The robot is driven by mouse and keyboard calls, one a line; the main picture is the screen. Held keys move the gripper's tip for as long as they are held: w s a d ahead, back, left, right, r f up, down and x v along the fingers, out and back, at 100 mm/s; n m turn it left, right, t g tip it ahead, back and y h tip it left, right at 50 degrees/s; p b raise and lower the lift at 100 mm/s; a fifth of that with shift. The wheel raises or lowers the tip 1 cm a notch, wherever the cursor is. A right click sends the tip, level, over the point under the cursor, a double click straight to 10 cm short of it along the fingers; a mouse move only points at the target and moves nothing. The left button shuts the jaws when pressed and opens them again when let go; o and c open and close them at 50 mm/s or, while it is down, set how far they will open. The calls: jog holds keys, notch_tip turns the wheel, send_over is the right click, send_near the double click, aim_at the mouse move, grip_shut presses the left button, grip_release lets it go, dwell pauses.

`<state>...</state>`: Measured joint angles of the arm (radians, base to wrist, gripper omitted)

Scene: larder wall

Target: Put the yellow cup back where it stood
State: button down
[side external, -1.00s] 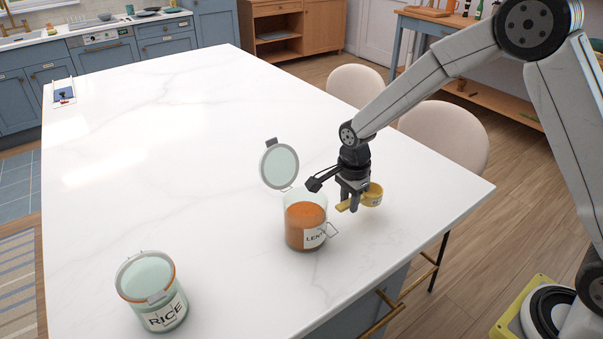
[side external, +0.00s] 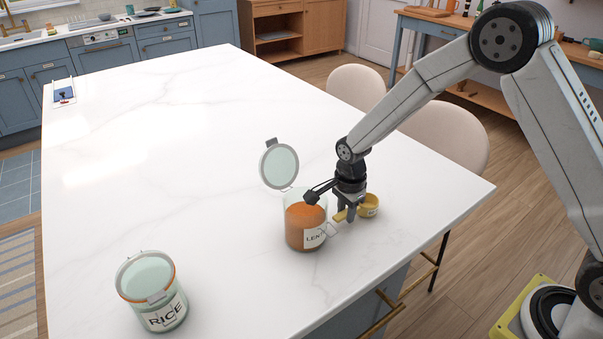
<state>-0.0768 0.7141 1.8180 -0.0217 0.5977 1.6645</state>
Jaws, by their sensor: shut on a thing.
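The yellow cup (side external: 369,206) is a small measuring cup with a handle and a dark mark on its side. My gripper (side external: 348,215) is shut on its handle, with the cup's bowl to the right of the fingers. The cup is upright, low over the white counter or touching it; I cannot tell which. It is just right of the open lentil jar (side external: 306,226).
The lentil jar holds orange lentils, its round lid (side external: 279,166) swung up and back, its wire clasp sticking out near my gripper. A closed rice jar (side external: 153,291) stands at the front left. The white counter (side external: 180,160) is mostly clear. Its right edge is near the cup.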

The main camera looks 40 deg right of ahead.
jog(key=shift+f, duration=0.15)
jog(key=shift+c, duration=2.3)
grip_release()
notch_tip(320, 180, up, 12)
jog(key=shift+r, duration=0.2)
jog(key=shift+s, duration=0.15)
jog(key=s+d+f+n+t, duration=0.1)
jog(key=s+n, duration=0.7)
jog(key=n, duration=0.1)
jog(key=s+d+f+n+t, duration=0.1)
jog(key=s+d+n, duration=0.1)
jog(key=s+n, duration=0.6)
jog(key=shift+s+f+n, duration=0.3)
jog(key=shift+f+n, duration=0.05)
jog(key=shift+n, duration=0.15)
